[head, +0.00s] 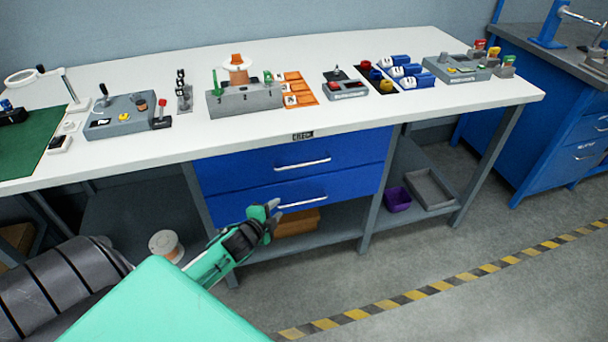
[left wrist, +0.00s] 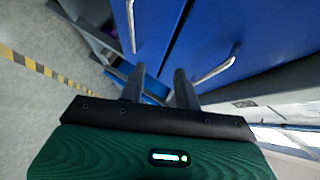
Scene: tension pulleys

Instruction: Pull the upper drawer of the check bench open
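The check bench (head: 400,110) has a white top and two blue drawers beneath it. The upper drawer (head: 245,170) is closed, with a silver bar handle (head: 302,164); in the left wrist view this handle (left wrist: 218,70) is right of the fingers. The lower drawer (head: 345,190) is closed too; its handle (head: 302,204) also shows at the top of the left wrist view (left wrist: 132,25). My left gripper (head: 274,213) is in front of the lower drawer, near its handle's left end. Its fingers (left wrist: 159,74) are apart and empty. My right gripper is out of view.
The benchtop carries control boxes, a spool fixture (head: 245,98) and small parts. Under it are a shelf, a purple bin (head: 397,199) and a grey tray (head: 430,188). A second blue bench (head: 530,120) stands at right. The floor in front is clear, with a striped line.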

